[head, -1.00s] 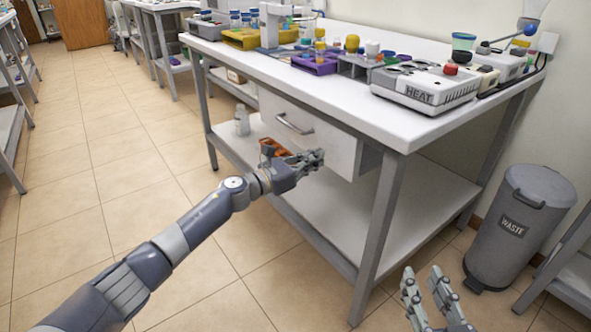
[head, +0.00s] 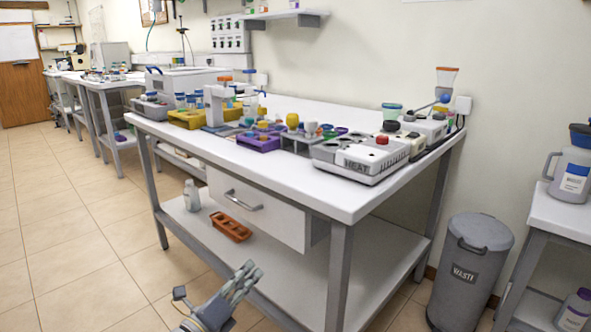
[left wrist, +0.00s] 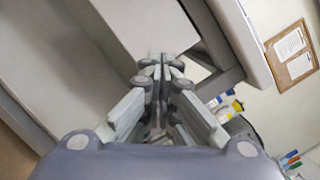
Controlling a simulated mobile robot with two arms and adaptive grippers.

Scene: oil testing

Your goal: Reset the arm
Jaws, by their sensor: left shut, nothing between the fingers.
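My left gripper (head: 246,276) is low in the head view, in front of the workbench's lower shelf. It is shut and holds nothing. In the left wrist view its fingertips (left wrist: 160,64) are together. My right gripper is outside both current views. The white workbench (head: 345,200) stands behind the left gripper, with a grey-handled drawer (head: 275,214) under its top.
An orange-brown rack (head: 231,228) and a white bottle (head: 192,196) are on the lower shelf. The heater (head: 362,160) and several coloured racks crowd the benchtop. A grey waste bin (head: 468,275) stands at right. The floor at left is clear.

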